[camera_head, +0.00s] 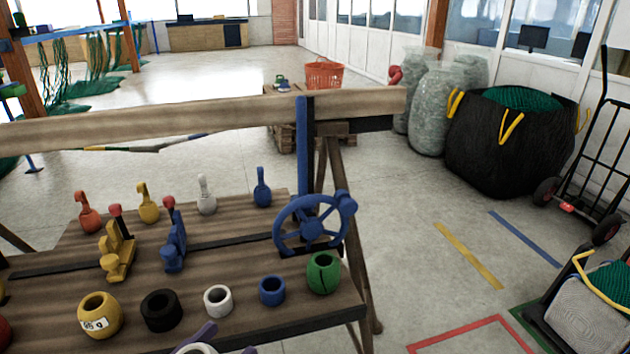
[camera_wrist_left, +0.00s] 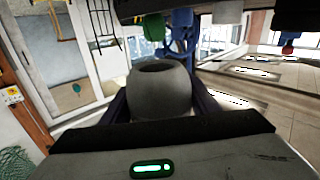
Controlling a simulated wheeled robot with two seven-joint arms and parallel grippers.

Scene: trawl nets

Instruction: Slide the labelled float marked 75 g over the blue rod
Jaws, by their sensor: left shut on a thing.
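My left gripper (camera_head: 222,342) shows only its purple fingertips at the bottom edge of the head view. They are shut on a pale grey float (camera_head: 196,349), mostly cut off there. In the left wrist view the gripper (camera_wrist_left: 160,103) holds this round float (camera_wrist_left: 158,90), its hole visible at the top; no label can be read. A yellow float (camera_head: 99,316) with a white label, seemingly 95 g, stands on the bench. My right gripper is not in view.
Black (camera_head: 161,311), white (camera_head: 218,301), blue (camera_head: 271,291) and green (camera_head: 323,273) rings line the bench front. Blue (camera_head: 174,240) and yellow (camera_head: 116,250) clamp-like tools and a blue handwheel (camera_head: 314,224) stand behind. A wooden beam (camera_head: 200,118) crosses beyond.

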